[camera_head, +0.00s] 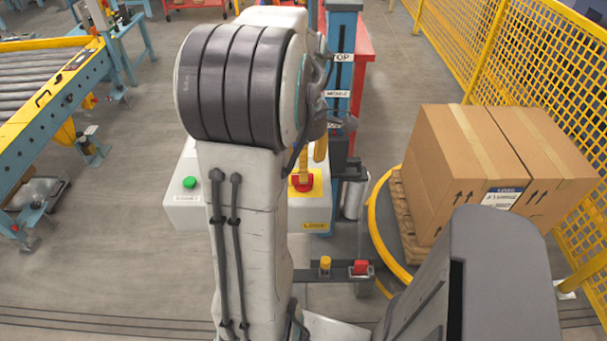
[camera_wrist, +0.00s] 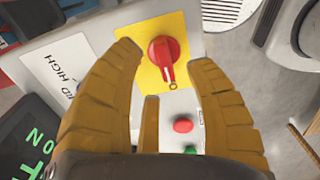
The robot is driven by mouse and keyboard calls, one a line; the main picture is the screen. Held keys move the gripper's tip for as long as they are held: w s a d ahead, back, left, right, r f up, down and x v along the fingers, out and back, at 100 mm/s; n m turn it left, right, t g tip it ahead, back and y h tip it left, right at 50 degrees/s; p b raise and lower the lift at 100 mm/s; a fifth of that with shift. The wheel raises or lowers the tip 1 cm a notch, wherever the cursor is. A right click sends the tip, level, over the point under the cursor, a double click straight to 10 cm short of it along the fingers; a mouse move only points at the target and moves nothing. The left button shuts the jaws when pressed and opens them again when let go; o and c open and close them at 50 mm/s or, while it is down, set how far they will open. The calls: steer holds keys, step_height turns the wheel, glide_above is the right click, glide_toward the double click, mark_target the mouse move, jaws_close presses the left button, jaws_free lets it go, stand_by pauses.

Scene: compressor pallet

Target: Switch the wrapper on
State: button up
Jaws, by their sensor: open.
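A red rotary switch (camera_wrist: 162,50) sits on a yellow plate (camera_wrist: 140,72) on a light panel in the wrist view. Its handle points down in the picture, towards an "O" mark. My gripper (camera_wrist: 165,58) is open, with its yellow-brown fingers on either side of the switch. I cannot tell whether they touch it. In the head view the red switch (camera_head: 303,182) and its yellow plate show on a light grey control box (camera_head: 185,212), partly hidden by my arm and fingers. The wrapper's turntable has a yellow ring (camera_head: 377,225).
The control box has a green button (camera_head: 189,182). Red (camera_wrist: 183,124) and green (camera_wrist: 190,149) buttons show below the switch in the wrist view. Cartons (camera_head: 465,165) stand on a pallet at right, before a yellow fence (camera_head: 470,45). A roller conveyor (camera_head: 40,85) stands left.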

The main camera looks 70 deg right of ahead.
steer(key=shift+f, duration=2.05)
steer(key=shift+c, duration=0.2)
jaws_close()
